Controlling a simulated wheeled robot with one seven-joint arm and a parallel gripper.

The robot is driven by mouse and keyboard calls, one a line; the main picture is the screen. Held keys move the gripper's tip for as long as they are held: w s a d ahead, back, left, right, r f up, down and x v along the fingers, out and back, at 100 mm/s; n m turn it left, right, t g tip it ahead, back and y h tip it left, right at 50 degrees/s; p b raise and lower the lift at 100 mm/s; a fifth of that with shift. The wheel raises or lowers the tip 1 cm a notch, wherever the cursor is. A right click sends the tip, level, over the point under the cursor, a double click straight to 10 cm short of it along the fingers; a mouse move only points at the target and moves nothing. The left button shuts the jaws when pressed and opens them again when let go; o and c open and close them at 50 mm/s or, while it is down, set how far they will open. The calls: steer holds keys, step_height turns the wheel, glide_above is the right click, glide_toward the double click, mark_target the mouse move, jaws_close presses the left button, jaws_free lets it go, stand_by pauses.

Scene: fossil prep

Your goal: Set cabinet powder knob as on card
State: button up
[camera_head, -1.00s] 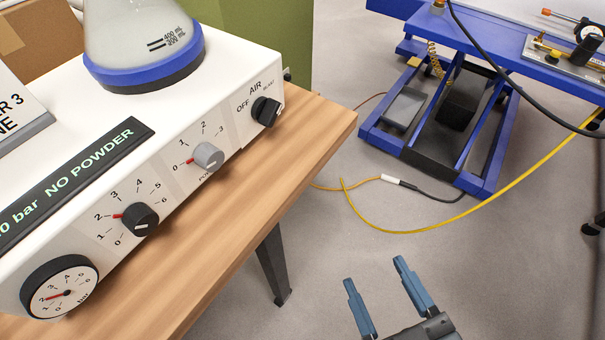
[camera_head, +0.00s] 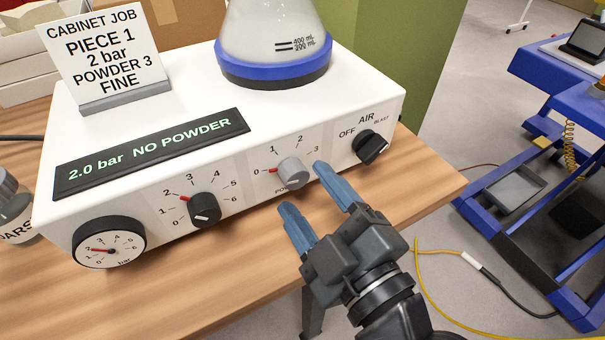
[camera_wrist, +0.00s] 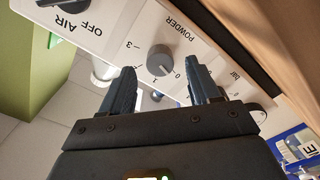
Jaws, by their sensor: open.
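The grey powder knob (camera_head: 293,172) is on the front of the white cabinet control box (camera_head: 330,90), with a scale from 0 to 3. Its red mark points at 0. The knob also shows in the wrist view (camera_wrist: 160,60). My gripper (camera_head: 308,192) is open, its two blue fingers pointing at the knob from the front right; in the wrist view the fingers (camera_wrist: 160,88) lie either side of the knob, apart from it. The card (camera_head: 103,55) on top of the box reads Piece 1, 2 bar, Powder 3, Fine. The display (camera_head: 150,150) reads 2.0 bar NO POWDER.
Left of the powder knob are a black pressure knob (camera_head: 205,209) and a round gauge (camera_head: 108,243) near 2. Right of it is the black air knob (camera_head: 369,147). A flask (camera_head: 272,45) stands on the box. The wooden bench (camera_head: 220,280) is clear in front.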

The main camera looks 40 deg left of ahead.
mark_target(293, 174)
steer(key=shift+x, duration=1.4)
steer(key=shift+c, duration=0.2)
steer(key=c, duration=1)
